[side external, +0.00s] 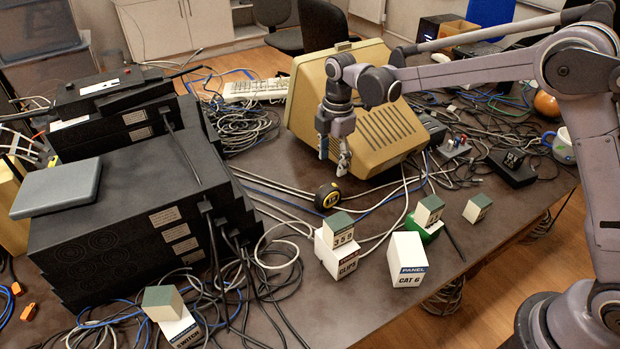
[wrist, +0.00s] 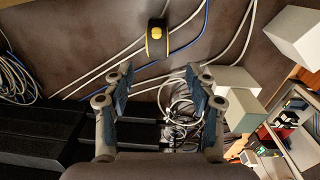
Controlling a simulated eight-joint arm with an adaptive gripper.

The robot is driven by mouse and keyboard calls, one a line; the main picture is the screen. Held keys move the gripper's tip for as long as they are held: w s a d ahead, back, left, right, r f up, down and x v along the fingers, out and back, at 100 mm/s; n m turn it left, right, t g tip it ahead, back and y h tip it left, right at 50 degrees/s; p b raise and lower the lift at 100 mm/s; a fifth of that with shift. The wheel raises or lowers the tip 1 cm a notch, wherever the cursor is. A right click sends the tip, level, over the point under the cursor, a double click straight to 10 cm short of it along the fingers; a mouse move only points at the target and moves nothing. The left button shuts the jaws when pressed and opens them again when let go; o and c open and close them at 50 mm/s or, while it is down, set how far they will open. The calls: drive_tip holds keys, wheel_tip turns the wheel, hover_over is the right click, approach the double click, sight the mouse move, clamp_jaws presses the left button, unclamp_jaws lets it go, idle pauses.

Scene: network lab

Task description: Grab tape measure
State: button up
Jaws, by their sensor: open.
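The tape measure (side external: 327,196) is black and yellow and stands on the dark table in front of the beige monitor. In the wrist view the tape measure (wrist: 156,39) is at the top centre, beyond my fingertips. My gripper (side external: 333,165) is open and empty above the table, beside the monitor and over the tape measure in the side view. In the wrist view my gripper (wrist: 158,82) has its two fingers spread apart, with the tape measure ahead of the gap between them and not touched.
White and blue cables (side external: 280,187) run across the table close to the tape measure. The beige monitor (side external: 360,110) stands right behind my gripper. Small labelled boxes (side external: 407,260) stand in front. A stack of black equipment (side external: 140,210) is on the left.

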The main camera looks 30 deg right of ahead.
sight(329, 187)
drive_tip(key=shift+w+a+f+n, duration=0.1)
drive_tip(key=shift+w+f+n, duration=0.05)
drive_tip(key=shift+f, duration=0.25)
drive_tip(key=shift+w+a+f+n, duration=0.1)
drive_tip(key=shift+f+n, duration=0.05)
drive_tip(key=shift+f, duration=0.2)
wheel_tip(329, 187, down, 10)
drive_tip(key=shift+w+f, duration=0.1)
drive_tip(key=shift+f, duration=0.15)
clamp_jaws()
